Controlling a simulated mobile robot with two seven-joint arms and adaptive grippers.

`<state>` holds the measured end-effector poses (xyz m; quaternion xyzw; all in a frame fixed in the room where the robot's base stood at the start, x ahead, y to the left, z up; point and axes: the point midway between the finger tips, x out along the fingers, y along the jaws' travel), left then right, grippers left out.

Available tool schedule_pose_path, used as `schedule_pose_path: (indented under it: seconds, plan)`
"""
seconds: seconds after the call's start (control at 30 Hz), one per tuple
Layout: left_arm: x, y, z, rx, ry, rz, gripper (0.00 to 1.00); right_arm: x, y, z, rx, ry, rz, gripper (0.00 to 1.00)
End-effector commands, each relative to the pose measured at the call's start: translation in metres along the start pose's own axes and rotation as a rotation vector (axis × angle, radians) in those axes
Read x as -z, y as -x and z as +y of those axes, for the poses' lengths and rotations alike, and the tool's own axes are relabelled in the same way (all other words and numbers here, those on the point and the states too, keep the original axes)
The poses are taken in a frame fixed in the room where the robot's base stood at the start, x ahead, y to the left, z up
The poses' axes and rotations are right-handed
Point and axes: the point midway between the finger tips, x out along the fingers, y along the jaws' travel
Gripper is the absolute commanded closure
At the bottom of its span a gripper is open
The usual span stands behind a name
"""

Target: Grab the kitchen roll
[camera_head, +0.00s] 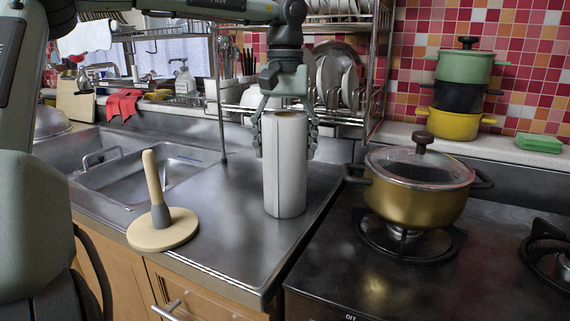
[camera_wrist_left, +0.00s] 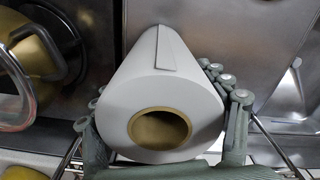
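The kitchen roll (camera_head: 285,180), a white cylinder, stands upright on the steel counter near the stove. My left gripper (camera_head: 285,150) points straight down over it, with its fingers spread wide on either side of the roll's upper part. In the left wrist view the roll (camera_wrist_left: 163,85) shows end-on with its brown core, between the fingers (camera_wrist_left: 160,105). The fingers sit very close to its sides; I cannot make out firm contact. My right gripper is not in view.
A wooden roll holder (camera_head: 163,236) with an upright peg stands left of the roll. A sink (camera_head: 140,170) lies behind it. A gold pot (camera_head: 415,195) with a glass lid stands on the stove at right. A dish rack (camera_head: 375,70) is behind the gripper.

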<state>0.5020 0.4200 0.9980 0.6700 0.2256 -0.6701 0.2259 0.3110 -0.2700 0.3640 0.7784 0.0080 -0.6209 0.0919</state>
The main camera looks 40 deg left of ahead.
Motion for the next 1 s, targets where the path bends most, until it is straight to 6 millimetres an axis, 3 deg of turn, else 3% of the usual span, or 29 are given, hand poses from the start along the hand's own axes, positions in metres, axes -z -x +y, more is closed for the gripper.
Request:
schedule_pose_path:
  seconds: [0.03,0.23,0.63,0.87,1.0]
  plan:
    - [0.000,0.000,0.000,0.000,0.000,0.000,0.37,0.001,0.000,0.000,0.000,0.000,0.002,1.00]
    - [0.000,0.000,0.000,0.000,0.000,0.000,0.61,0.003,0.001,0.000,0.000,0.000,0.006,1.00]
    - [0.001,0.009,0.000,-0.001,0.000,0.002,0.61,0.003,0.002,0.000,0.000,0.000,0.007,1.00]
    - [0.001,0.044,0.001,-0.001,0.001,0.005,0.61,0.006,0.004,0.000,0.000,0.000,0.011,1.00]
    - [-0.017,0.060,-0.026,-0.007,0.000,0.004,0.61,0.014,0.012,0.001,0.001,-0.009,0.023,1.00]
